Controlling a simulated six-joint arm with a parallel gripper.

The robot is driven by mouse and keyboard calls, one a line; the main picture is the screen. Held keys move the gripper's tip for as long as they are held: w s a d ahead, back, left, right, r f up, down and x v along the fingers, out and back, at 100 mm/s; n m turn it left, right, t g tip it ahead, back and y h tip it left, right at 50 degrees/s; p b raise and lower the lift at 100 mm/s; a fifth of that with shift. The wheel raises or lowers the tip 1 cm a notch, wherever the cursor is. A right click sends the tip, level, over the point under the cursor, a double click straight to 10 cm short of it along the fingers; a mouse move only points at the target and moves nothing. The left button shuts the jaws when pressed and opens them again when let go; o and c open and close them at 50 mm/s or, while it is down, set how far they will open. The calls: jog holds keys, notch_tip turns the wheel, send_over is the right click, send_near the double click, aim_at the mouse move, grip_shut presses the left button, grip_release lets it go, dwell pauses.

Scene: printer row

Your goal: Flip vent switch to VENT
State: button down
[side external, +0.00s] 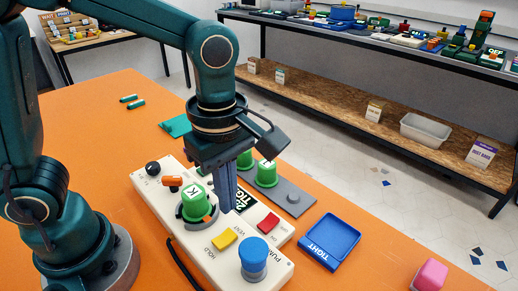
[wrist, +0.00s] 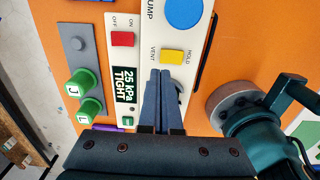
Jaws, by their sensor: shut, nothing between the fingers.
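The cream control panel (side external: 160,200) lies on the orange table. Its yellow vent switch (side external: 224,239) sits between the printed words HOLD and VENT; it also shows in the wrist view (wrist: 172,56), with VENT on its left and HOLD on its right. I cannot tell which way the switch is tipped. My gripper (side external: 226,208) points down over the panel, shut and empty. In the wrist view its fingertips (wrist: 160,74) are just below the switch, towards the VENT side; contact is unclear. The display (wrist: 124,85) reads 25 kPa TIGHT.
A green K cap (side external: 194,205) and orange lever (side external: 172,181) stand close left of my fingers. The red switch (side external: 268,221) and blue pump knob (side external: 254,256) are also nearby. A grey plate (side external: 295,198) bears green caps. A blue TIGHT tray (side external: 331,240) lies right.

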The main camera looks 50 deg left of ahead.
aim_at(224, 234)
jog(key=shift+f, duration=2.5)
jog(key=shift+f, duration=0.2)
jog(key=shift+s+r, duration=0.1)
jog(key=shift+s+r, duration=0.25)
jog(key=shift+s, duration=0.35)
jog(key=shift+r, duration=0.1)
notch_tip(224, 234, up, 14)
jog(key=w, duration=0.2)
jog(key=shift+w+f, duration=0.2)
